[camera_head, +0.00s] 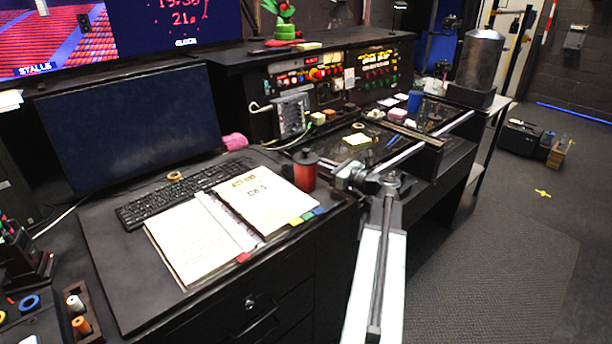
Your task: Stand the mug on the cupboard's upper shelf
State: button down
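A red cup with a dark top (305,172) stands upright on the desk, just right of the open binder. It may be the mug; no handle shows. A blue cup (414,102) stands farther back near the control panel. My arm reaches up from the bottom, and my gripper (350,174) is at its far end, a little right of the red cup and seemingly apart from it. The fingers are too small and cluttered to read. No cupboard with an upper shelf can be made out.
An open binder (208,236), a keyboard (172,192) and a dark monitor (130,125) fill the left of the desk (112,262). A control panel (335,72) stands behind. A metal cylinder (481,60) stands back right.

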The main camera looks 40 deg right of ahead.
notch_tip(320, 180, up, 10)
jog(key=p, duration=1)
